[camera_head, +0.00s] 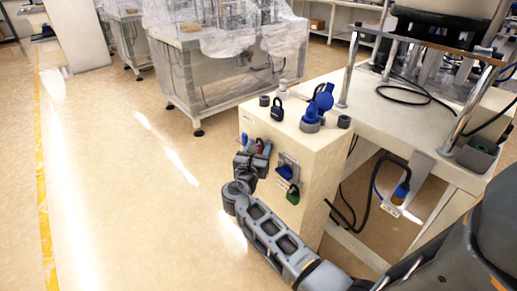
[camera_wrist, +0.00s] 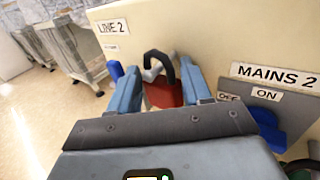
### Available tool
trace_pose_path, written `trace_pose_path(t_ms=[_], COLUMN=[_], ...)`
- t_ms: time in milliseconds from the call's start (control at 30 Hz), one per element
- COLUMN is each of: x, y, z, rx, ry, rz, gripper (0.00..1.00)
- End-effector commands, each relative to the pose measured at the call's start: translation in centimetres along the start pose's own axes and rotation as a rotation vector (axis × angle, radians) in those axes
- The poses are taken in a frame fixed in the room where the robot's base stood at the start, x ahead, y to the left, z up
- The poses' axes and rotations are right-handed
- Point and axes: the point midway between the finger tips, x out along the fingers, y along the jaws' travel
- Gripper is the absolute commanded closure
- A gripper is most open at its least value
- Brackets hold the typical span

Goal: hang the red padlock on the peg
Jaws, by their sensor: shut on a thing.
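The red padlock (camera_wrist: 164,95) with its black shackle (camera_wrist: 168,62) is between the two fingers of my gripper (camera_wrist: 168,90) in the wrist view. My gripper is shut on its body, with the shackle standing up, close to the cabinet's front face. A pale grey piece (camera_wrist: 151,72), perhaps the peg, shows beside and through the shackle. I cannot tell whether the shackle is around it or only in front of it. In the head view, my gripper (camera_head: 256,153) is at the cabinet's front, and a bit of the red padlock (camera_head: 266,150) shows.
The cream cabinet (camera_head: 290,143) carries a LINE 2 label (camera_wrist: 112,27) and a MAINS 2 plate with a blue handle (camera_head: 284,170). A green padlock (camera_head: 293,194) hangs below it. A black padlock (camera_head: 277,111) and a blue valve (camera_head: 319,103) stand on top. Floor at left is clear.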

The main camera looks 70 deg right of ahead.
Motion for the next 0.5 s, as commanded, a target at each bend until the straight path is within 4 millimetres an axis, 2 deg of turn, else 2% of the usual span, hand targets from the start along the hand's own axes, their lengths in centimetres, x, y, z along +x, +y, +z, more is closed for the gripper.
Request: trace_pose_path(t_ms=[500], x=[-0.01], y=[0.02], z=[-0.55], rx=[0.000], ry=[0.000], rz=[0.000], gripper=[0.88])
